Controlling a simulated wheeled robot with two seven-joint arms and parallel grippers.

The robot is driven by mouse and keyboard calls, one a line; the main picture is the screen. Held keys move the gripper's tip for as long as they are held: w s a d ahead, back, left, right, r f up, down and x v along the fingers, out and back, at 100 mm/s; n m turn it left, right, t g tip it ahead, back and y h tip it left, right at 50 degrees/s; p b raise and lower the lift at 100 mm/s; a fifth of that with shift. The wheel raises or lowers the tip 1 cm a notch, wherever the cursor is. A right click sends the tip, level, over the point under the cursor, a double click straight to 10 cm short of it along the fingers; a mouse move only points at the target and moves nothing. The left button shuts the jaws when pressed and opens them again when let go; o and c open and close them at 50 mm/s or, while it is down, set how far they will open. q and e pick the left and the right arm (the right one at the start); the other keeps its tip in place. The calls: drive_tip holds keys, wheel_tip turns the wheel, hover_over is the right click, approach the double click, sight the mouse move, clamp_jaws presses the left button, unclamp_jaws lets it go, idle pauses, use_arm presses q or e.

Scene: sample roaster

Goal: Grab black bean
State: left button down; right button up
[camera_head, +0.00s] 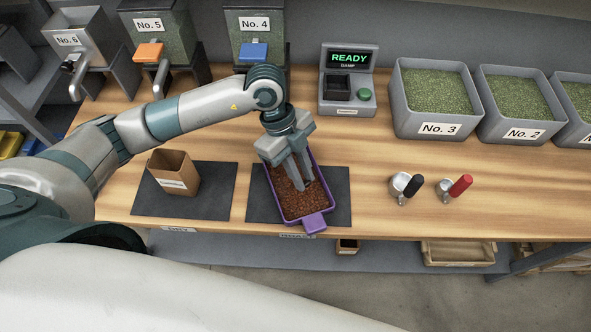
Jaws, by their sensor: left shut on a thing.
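A purple tray (314,222) filled with brown beans (288,203) lies on a dark mat at the middle of the bench. My left gripper (304,186) points down into the tray, its fingertips among the beans. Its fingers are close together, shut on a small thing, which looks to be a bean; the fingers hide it. I cannot make out a separate black bean among the brown ones. My right gripper is not in view.
A brown box (172,177) stands on the left mat (222,190). Two small metal tools, one with a black handle (413,185) and one with a red handle (460,186), stand right of the tray. Green-bean bins (436,128) and a READY machine (347,90) line the back.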

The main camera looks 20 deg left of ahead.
use_arm(q)
drive_tip(key=s+d+r+p, duration=0.1)
drive_tip(key=d+r+p, duration=0.4)
drive_tip(key=d, duration=0.5)
drive_tip(key=shift+s+r, duration=0.3)
drive_tip(key=shift+r, duration=0.2)
drive_tip(key=shift+w+a, duration=0.1)
